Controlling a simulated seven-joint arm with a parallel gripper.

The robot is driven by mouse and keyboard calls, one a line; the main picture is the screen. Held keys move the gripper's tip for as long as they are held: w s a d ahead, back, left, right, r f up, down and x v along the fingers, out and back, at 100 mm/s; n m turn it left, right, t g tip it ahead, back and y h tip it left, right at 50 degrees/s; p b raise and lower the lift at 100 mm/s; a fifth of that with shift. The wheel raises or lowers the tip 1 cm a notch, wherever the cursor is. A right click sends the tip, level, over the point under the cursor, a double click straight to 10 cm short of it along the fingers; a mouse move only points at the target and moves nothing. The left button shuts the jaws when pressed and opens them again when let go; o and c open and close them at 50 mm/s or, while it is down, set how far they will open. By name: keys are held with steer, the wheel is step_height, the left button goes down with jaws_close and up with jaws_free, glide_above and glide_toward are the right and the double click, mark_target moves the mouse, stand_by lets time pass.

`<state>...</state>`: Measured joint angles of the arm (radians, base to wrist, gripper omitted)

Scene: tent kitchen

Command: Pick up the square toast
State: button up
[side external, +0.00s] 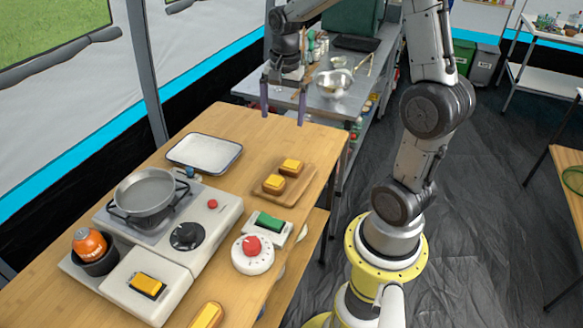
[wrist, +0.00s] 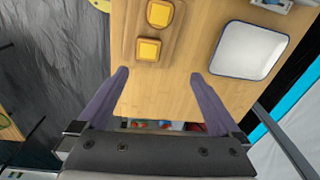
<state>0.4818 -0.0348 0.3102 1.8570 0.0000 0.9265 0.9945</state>
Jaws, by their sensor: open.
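Two toast pieces with yellow tops and brown edges lie on a small wooden board (side external: 262,192). In the side view one is at the back (side external: 292,166) and one at the front (side external: 273,184). In the wrist view, the piece closer to my gripper looks square (wrist: 149,50); the other has a more rounded outline (wrist: 160,13). The board also shows in the wrist view (wrist: 133,28). My gripper (side external: 282,118) is open and empty above the table's far end, apart from the toast. Its purple fingers (wrist: 160,73) spread wide in the wrist view.
A white tray (side external: 204,154) lies left of the board, and in the wrist view to its right (wrist: 250,50). A stove with a pan (side external: 146,192), a green-topped block (side external: 270,222) and a white round dial (side external: 253,265) stand nearer the front.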

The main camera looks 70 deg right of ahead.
mark_target(292, 164)
steer(key=shift+m+g, duration=0.4)
steer(key=d+f, duration=0.1)
steer(key=f, duration=1)
steer(key=s+d+f, duration=0.1)
steer(key=f, duration=0.5)
steer(key=shift+s+d, duration=0.1)
steer(key=shift+d, duration=0.2)
steer(key=shift+r, duration=0.1)
steer(key=c, duration=1.2)
steer(key=shift+c, duration=0.2)
